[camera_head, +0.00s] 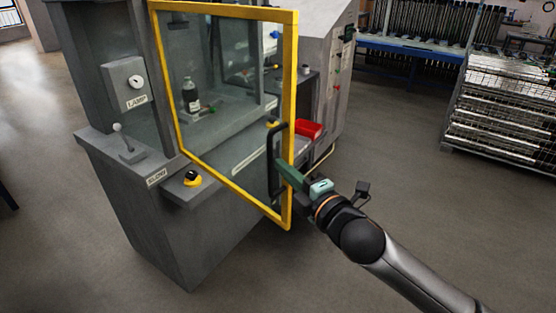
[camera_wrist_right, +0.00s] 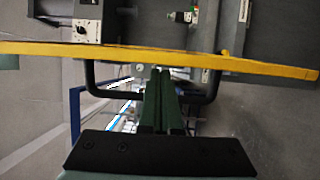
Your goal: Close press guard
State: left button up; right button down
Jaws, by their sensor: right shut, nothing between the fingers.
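The press guard (camera_head: 228,10) is a clear panel in a yellow frame, hinged at its left side and swung out from the grey press (camera_head: 160,225). In the right wrist view its yellow frame (camera_wrist_right: 130,50) runs across the picture. A black bar handle (camera_head: 271,165) stands on its right edge; it also shows in the right wrist view (camera_wrist_right: 88,78). My right gripper (camera_head: 278,168) is shut and empty, its green fingers at the handle. In the wrist view the fingertips (camera_wrist_right: 161,72) reach between the handle's two ends, close to the frame. Contact is unclear. My left gripper is out of view.
A red bin (camera_head: 307,129) sits at the press's right side. A yellow-and-black button (camera_head: 192,179) is on the front ledge. Metal racks (camera_head: 500,110) stand at the right. The floor between is clear.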

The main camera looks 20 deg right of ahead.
jog(key=shift+x, duration=1.4)
jog(key=shift+d, duration=0.2)
